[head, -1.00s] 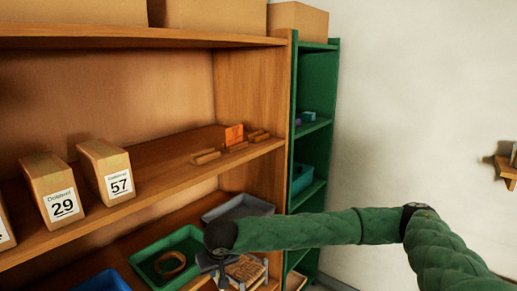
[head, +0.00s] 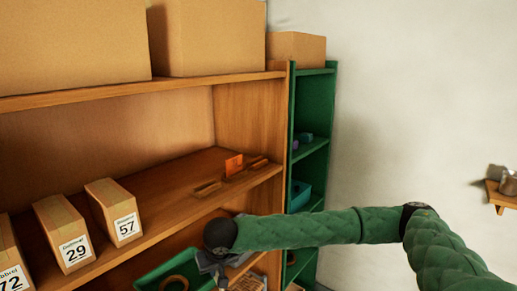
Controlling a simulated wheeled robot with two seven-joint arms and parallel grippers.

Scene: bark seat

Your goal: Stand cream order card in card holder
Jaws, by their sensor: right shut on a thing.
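Wooden card holders stand on the middle shelf: a near one (head: 207,188), a middle one with an orange card (head: 234,165) upright in it, and a far one (head: 258,163). My right gripper (head: 221,278) hangs at the bottom of the view, in front of the shelf edge and below the holders in the picture. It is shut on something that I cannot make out. I cannot pick out the cream order card. My left gripper is out of view.
Cardboard boxes numbered 29 (head: 66,233) and 57 (head: 114,212) stand left on the middle shelf (head: 160,215). A green tray (head: 150,276) lies below, partly behind my gripper. A green shelf unit (head: 318,115) stands right. The shelf between box 57 and the holders is clear.

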